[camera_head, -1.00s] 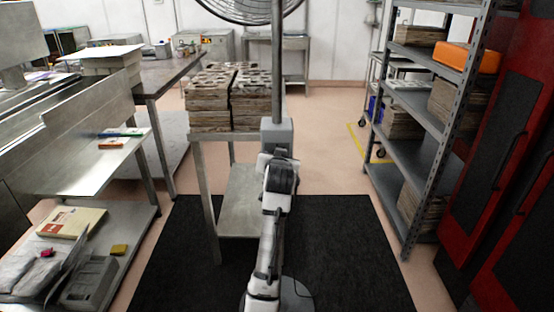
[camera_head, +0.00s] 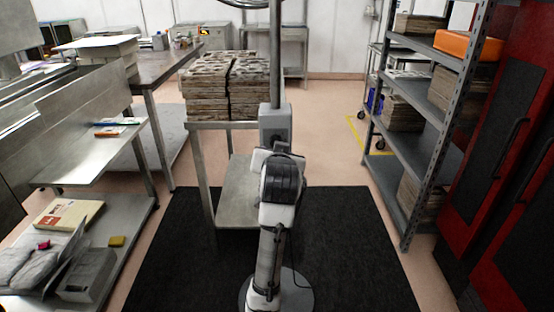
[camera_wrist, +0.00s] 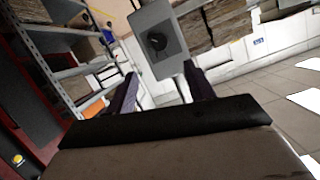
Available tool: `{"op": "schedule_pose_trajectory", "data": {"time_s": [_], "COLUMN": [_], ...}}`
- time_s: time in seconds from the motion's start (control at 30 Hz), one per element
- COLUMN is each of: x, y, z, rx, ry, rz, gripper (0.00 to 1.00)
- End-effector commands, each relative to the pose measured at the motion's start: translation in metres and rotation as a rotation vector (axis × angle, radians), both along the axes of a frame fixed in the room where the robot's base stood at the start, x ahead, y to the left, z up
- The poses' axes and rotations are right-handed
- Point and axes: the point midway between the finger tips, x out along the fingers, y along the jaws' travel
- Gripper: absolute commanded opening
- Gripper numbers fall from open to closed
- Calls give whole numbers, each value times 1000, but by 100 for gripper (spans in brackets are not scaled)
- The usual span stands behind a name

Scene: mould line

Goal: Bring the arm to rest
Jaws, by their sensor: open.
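My arm rises from the bottom middle of the head view, white with a black joint, its upper end in front of a grey box on a pole. My gripper (camera_wrist: 162,88) shows in the wrist view with its two dark fingers apart and nothing between them. Its fingertips are not visible in the head view. The grey box (camera_wrist: 158,40) with a black knob lies beyond the fingers in the wrist view; it also shows in the head view (camera_head: 275,122).
A metal stand (camera_head: 203,165) bears stacked worn blocks (camera_head: 207,100). A grey shelf rack (camera_head: 412,150) and red cabinets (camera_head: 490,170) stand right. A steel bench (camera_head: 85,150) stands left. A black mat (camera_head: 345,240) covers the floor; pink floor beyond is partly free.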

Motion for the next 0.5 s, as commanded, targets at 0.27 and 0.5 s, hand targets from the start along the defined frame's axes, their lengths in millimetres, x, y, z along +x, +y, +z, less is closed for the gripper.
{"op": "schedule_pose_trajectory", "data": {"time_s": [0.27,0.5], "x": [-10,-10], "y": [0,3], "z": [3,6], "rx": [0,-3], "ry": [1,-10], "rz": [0,5], "gripper": [53,53]}}
